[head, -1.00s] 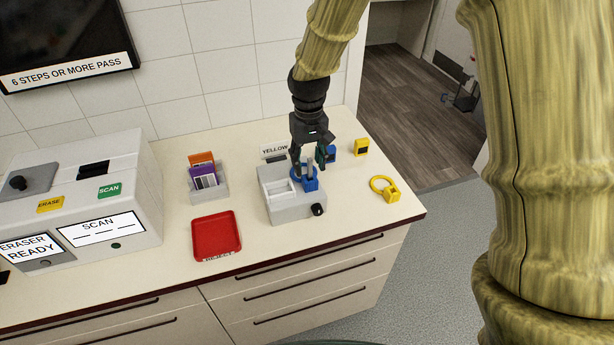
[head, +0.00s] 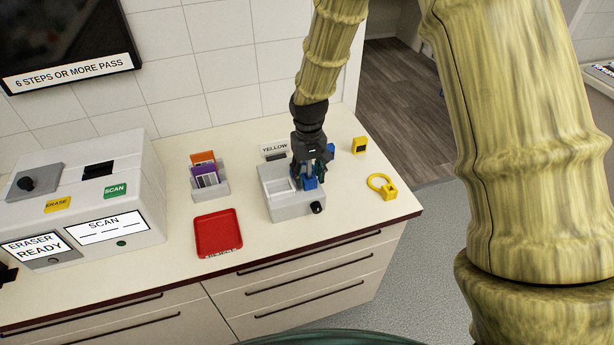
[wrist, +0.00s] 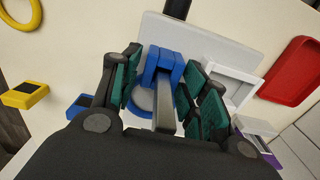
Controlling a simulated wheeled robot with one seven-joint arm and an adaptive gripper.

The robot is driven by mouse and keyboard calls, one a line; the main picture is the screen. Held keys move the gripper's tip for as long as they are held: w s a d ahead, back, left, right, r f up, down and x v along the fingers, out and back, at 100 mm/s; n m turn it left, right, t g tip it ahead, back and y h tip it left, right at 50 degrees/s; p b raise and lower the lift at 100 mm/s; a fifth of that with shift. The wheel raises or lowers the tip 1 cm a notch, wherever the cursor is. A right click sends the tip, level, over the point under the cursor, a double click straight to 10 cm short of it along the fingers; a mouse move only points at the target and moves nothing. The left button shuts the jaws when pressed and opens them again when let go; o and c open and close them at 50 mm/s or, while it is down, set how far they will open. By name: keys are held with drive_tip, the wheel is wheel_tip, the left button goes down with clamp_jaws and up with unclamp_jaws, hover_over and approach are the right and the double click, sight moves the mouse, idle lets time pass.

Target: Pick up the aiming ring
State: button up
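Two aiming rings show. A yellow ring with a small block on its rim (head: 379,181) lies loose at the counter's right; part of it shows at the upper left in the wrist view (wrist: 18,36). A blue ring with a block (head: 310,183) sits on the grey device (head: 291,212), beside a grey upright bar (wrist: 166,112). My gripper (head: 311,179) points down over the blue ring. In the wrist view its green-padded fingers (wrist: 165,95) stand open on either side of the blue block (wrist: 163,62), with gaps visible. The fingers partly hide the ring.
A blue block (head: 331,148) and a yellow block (head: 361,145) stand behind the device. A red tray (head: 218,252) and a card holder (head: 211,193) are to its left, beside the large scanner box (head: 150,225). A YELLOW sign (head: 274,148) stands behind.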

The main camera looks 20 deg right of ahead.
drive_tip(key=c, duration=0.7)
